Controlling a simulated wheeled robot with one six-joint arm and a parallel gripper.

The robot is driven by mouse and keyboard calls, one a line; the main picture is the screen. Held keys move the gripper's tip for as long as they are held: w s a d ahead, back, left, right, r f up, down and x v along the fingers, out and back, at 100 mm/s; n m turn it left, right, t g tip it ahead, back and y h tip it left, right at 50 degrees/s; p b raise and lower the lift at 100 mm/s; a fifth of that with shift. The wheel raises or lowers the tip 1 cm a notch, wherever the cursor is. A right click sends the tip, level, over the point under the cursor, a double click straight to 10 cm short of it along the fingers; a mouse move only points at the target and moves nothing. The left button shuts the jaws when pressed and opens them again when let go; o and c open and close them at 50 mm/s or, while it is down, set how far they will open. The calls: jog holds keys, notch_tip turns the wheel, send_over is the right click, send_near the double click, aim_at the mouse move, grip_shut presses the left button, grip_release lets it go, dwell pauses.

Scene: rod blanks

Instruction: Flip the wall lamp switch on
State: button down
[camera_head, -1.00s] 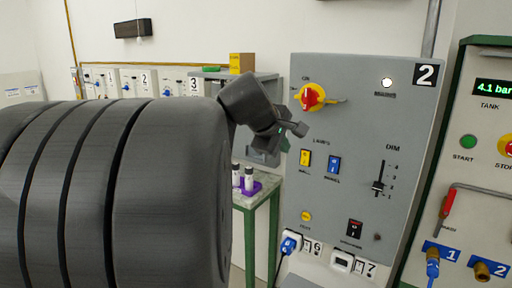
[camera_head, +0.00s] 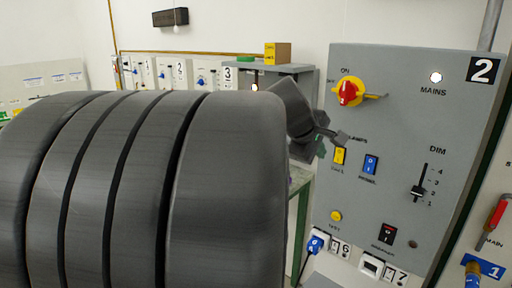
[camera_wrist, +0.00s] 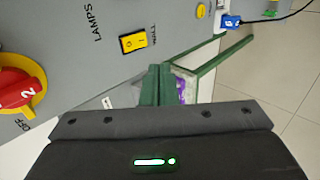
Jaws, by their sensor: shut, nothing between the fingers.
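The wall lamp switch (camera_head: 339,156) is a yellow rocker under the LAMPS label on the grey panel (camera_head: 395,130). It also shows in the wrist view (camera_wrist: 134,42), beside the word WALL; which side is pressed in is too small to tell. My gripper (camera_head: 340,137) is just above the switch in the head view, in front of the panel. In the wrist view its green fingers (camera_wrist: 156,84) are shut together and empty, with the switch beyond their tips and slightly left. I see no contact with the switch.
A blue rocker (camera_head: 370,165) is right of the yellow one. A red and yellow rotary knob (camera_head: 348,92) juts out above. A DIM slider (camera_head: 417,193) is at the right. A green-framed table (camera_head: 302,205) stands left of the panel.

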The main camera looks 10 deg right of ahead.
aim_at(337, 162)
jog(key=shift+w+d+r+p+x, duration=0.2)
jog(key=shift+r+p+x, duration=0.15)
jog(key=shift+x, duration=1.5)
jog(key=shift+w+d+r+p+x, duration=0.1)
jog(key=shift+d+r+p+x, duration=0.15)
jog(key=shift+x, duration=1.65)
jog(key=shift+w+d+r+p+x, duration=0.25)
jog(key=shift+p+x, duration=0.15)
jog(key=shift+x, duration=1.45)
jog(key=shift+s+a, duration=0.1)
